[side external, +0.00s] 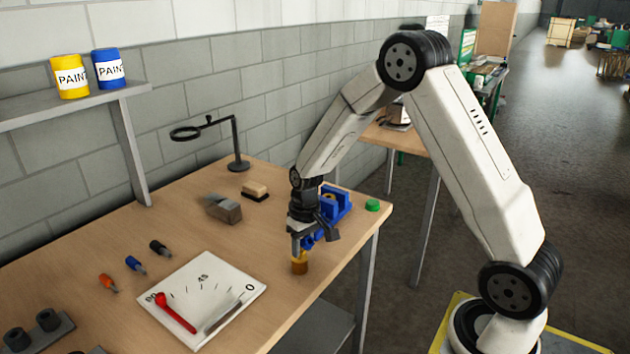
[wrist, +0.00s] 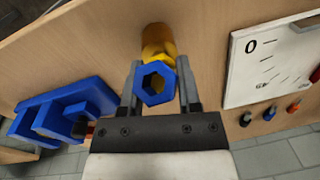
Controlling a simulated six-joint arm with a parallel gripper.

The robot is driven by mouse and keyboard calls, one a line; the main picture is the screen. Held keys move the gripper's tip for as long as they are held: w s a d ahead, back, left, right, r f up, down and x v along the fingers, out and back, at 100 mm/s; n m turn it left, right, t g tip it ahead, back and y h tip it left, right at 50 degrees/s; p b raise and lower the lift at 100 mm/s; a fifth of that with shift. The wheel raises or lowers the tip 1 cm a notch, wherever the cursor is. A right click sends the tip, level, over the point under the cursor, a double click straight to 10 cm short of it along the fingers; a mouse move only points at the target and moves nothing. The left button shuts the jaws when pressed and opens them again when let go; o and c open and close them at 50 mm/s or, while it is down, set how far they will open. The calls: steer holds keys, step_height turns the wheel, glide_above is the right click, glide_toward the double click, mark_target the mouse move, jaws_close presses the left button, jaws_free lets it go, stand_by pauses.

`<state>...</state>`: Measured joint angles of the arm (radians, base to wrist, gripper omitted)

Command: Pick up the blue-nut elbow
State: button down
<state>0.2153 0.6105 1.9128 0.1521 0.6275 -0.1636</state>
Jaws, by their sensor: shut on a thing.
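The blue-nut elbow has a blue hexagonal nut (wrist: 155,84) facing the wrist camera and a yellow-brass body (wrist: 160,47) beyond it. My gripper (wrist: 158,75) has one finger on each side of the elbow and is shut on it. In the side external view my gripper (side external: 302,245) points down near the table's right front edge. The elbow's brass end (side external: 299,267) shows below the fingers, at or just above the table top; I cannot tell if it touches. The fingers partly hide the blue nut there.
A blue fixture (side external: 336,204) stands just behind my gripper, near a green button (side external: 372,206). A white dial board (side external: 203,300) with a red pointer lies to the left. A grey block (side external: 223,208), a brush (side external: 256,191) and a magnifier stand (side external: 237,150) are further back.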

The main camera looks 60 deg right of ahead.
step_height(320, 180, up, 2)
steer(key=shift+r, duration=0.1)
steer(key=s+a+r, duration=0.2)
steer(key=s+r, duration=0.7)
steer(key=s, duration=0.4)
steer(key=shift+s+r, duration=0.3)
steer(key=shift+s, duration=0.1)
steer(key=shift+r, duration=0.15)
stand_by(0.3)
steer(key=shift+r, duration=2.35)
